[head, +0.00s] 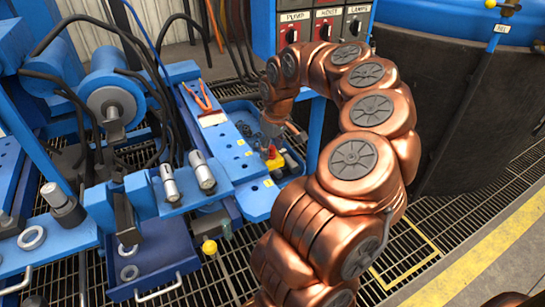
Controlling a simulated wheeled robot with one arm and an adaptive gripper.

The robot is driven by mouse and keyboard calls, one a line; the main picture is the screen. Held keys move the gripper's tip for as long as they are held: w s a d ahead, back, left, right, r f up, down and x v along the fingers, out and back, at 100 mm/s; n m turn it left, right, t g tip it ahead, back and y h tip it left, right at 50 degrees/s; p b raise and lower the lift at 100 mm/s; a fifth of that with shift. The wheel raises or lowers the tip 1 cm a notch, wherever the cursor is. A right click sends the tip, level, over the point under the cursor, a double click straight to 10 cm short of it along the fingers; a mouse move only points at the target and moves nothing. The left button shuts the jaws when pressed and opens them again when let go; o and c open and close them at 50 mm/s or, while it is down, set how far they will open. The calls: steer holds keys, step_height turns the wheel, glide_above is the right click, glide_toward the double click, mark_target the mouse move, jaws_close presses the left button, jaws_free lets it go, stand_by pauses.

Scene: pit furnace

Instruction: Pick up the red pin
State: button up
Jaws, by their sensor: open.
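The red pin (272,152) shows as a small red shape on the blue tray-like bench (258,200), beside a small yellow part (275,162). Its lower part is hard to make out at this size. My gripper (272,142) hangs down from the copper arm just above the red pin, and its fingers are open. The gripper partly covers the area around the pin. I cannot tell whether a finger touches the pin.
Red-handled pliers (203,100) lie left of the gripper. Metal cylinders (202,171) stand on the blue fixture at front left. A blue drawer (150,262) sits below. A control panel (312,25) rises behind the arm; a dark round tank (440,90) stands right.

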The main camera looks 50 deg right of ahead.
jaws_close()
stand_by(0.3)
steer(key=shift+r, duration=0.15)
step_height(320, 180, up, 10)
steer(key=shift+f+p, duration=0.1)
steer(key=shift+p, duration=1.1)
